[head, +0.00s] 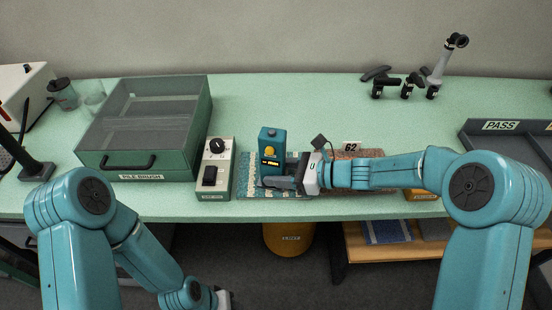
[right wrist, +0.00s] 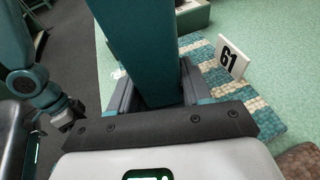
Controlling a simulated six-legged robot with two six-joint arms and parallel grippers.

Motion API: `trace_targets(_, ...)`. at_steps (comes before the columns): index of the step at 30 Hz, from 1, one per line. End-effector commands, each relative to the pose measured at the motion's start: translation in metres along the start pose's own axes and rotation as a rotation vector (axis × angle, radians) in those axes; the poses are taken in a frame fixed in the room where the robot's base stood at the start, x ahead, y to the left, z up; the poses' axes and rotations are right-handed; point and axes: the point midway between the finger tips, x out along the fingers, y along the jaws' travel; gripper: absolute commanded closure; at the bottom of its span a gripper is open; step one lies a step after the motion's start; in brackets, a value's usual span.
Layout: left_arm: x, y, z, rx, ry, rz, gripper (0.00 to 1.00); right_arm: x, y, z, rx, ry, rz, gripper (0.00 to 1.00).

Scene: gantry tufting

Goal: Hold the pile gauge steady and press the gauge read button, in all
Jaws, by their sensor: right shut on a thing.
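The pile gauge (head: 271,145) is an upright teal block with a yellow button (head: 270,151) on its front face. It stands on a blue and cream tufted sample (head: 247,180). My right gripper (head: 277,183) is shut on its lower part, coming from the right. In the right wrist view the gauge (right wrist: 145,45) rises between the two fingers (right wrist: 155,92). The button is hidden there. My left arm hangs low at the left, in front of the bench. Its white wrist end shows at the bottom edge of the head view, and its fingers cannot be made out.
A grey control box (head: 215,168) with a dial and a black switch stands just left of the gauge. A green PILE BRUSH case (head: 150,160) is further left. A brown sample with a 62 card (head: 350,147) lies right, partly behind my right arm. A PASS tray (head: 490,127) is far right.

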Motion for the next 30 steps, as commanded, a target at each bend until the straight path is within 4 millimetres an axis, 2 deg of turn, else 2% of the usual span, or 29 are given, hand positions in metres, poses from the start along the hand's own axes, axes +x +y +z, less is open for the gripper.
trace_targets(1, 0.0, 0.0, 0.0, 0.0, 0.0, 0.0, 0.72, -0.0003, -0.0005, 0.0002, 0.0, 0.0, -0.001, 0.69)
trace_targets(3, 0.0, 0.0, 0.0, 0.0, 0.0, 0.0, 0.95, -0.0004, -0.0005, 0.0002, 0.0, 0.0, -0.002, 0.69)
trace_targets(4, 0.0, 0.0, 0.0, 0.0, 0.0, 0.0, 1.0, -0.0004, -0.0005, 0.0002, 0.0, 0.0, -0.002, 0.69)
trace_targets(30, -0.0001, 0.0, 0.0, 0.0, 0.0, 0.0, 1.0, -0.0004, -0.0006, 0.0005, 0.0, -0.001, -0.002, 0.69)
